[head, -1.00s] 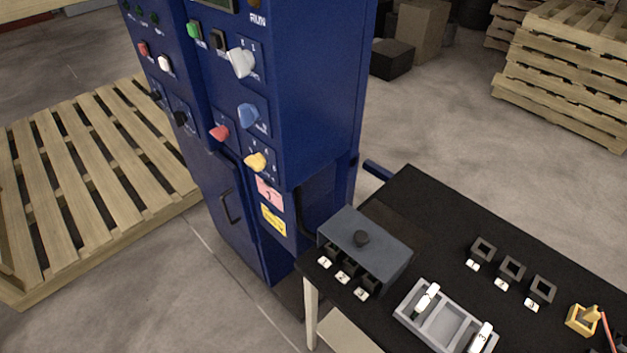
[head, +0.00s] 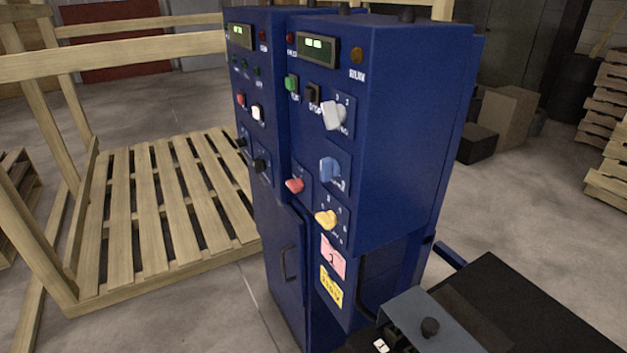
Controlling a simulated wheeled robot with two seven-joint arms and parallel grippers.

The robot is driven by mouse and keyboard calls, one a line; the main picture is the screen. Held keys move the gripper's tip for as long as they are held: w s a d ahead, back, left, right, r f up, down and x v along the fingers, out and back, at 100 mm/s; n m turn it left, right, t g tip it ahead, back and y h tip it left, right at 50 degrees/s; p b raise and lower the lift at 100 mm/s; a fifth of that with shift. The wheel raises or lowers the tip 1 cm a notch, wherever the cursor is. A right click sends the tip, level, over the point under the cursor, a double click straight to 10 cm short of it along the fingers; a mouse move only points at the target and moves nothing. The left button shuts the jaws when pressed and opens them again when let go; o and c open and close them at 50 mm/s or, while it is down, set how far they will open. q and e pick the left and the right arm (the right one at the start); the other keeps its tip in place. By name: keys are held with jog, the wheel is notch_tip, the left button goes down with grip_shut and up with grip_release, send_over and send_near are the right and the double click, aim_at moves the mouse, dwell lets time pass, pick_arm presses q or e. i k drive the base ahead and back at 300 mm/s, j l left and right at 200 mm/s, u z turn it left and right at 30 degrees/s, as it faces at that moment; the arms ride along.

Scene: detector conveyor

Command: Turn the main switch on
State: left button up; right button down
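A blue control cabinet (head: 400,150) stands in the middle of the head view. Its front carries several rotary knobs: a white one (head: 333,115), a blue one (head: 330,171), a red one (head: 294,185) and a yellow one (head: 326,218). Two black knobs, one of them lower (head: 260,165), sit on the left section. A green button (head: 291,83) and a black button (head: 312,93) are above the knobs. I cannot read which control is the main switch. Neither of my grippers is in view.
A wooden pallet structure (head: 140,215) is on the left. Dark boxes (head: 476,145) and stacked pallets (head: 610,130) are behind right.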

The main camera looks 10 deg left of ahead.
aim_at(296, 185)
jog(key=i+j+z, duration=0.2)
jog(key=j, duration=0.35)
jog(key=i+j+z, duration=0.15)
jog(key=j, duration=0.4)
jog(key=i+j+z, duration=0.2)
jog(key=j, duration=0.4)
jog(key=i+j+z, duration=0.15)
jog(key=j, duration=0.4)
jog(key=j+z, duration=0.2)
jog(key=j, duration=0.4)
